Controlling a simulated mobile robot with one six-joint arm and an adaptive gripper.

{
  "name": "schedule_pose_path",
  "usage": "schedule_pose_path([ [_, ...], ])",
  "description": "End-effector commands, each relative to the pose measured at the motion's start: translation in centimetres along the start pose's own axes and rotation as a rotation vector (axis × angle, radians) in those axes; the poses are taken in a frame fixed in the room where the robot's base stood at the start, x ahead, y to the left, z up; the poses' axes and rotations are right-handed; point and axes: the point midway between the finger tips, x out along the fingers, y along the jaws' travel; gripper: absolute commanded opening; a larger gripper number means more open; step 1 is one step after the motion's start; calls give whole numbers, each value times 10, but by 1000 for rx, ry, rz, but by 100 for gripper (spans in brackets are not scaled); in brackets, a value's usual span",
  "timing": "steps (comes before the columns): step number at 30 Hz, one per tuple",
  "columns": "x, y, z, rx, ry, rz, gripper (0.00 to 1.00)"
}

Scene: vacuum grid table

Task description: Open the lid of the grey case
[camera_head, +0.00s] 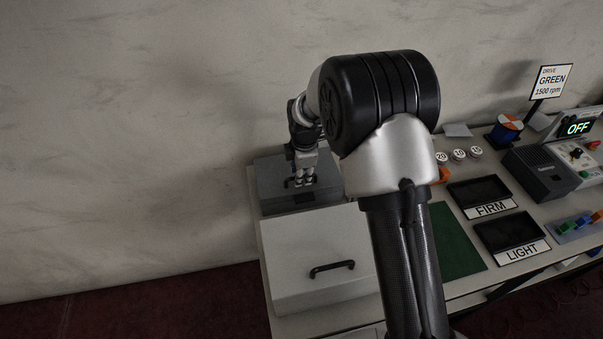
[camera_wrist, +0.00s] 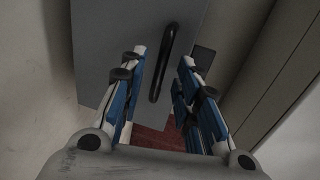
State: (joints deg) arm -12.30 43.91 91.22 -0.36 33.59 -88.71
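The grey case (camera_head: 268,186) stands at the table's back left corner in the head view, partly hidden by my arm. Its lid looks shut. My gripper (camera_head: 304,182) is over the front part of the lid, pointing down at it. In the wrist view the grey lid (camera_wrist: 103,35) fills the upper left, with a dark bar handle (camera_wrist: 165,58) on it. My gripper (camera_wrist: 161,64) is open there, one finger on each side of the handle. I cannot tell whether either finger touches the handle.
A larger pale box (camera_head: 300,285) with a black handle (camera_head: 331,268) stands directly in front of the case. The wall is close behind. To the right are a green mat (camera_head: 455,242) and two black trays labelled FIRM (camera_head: 480,190) and LIGHT (camera_head: 508,230).

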Motion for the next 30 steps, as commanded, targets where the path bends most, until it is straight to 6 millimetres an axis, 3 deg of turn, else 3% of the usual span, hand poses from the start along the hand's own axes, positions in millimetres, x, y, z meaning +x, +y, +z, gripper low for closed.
schedule_pose_path([
  [7,0,0,0,0,0,0,30],
  [21,0,0,0,0,0,0,0],
  [30,0,0,0,0,0,0,0],
])
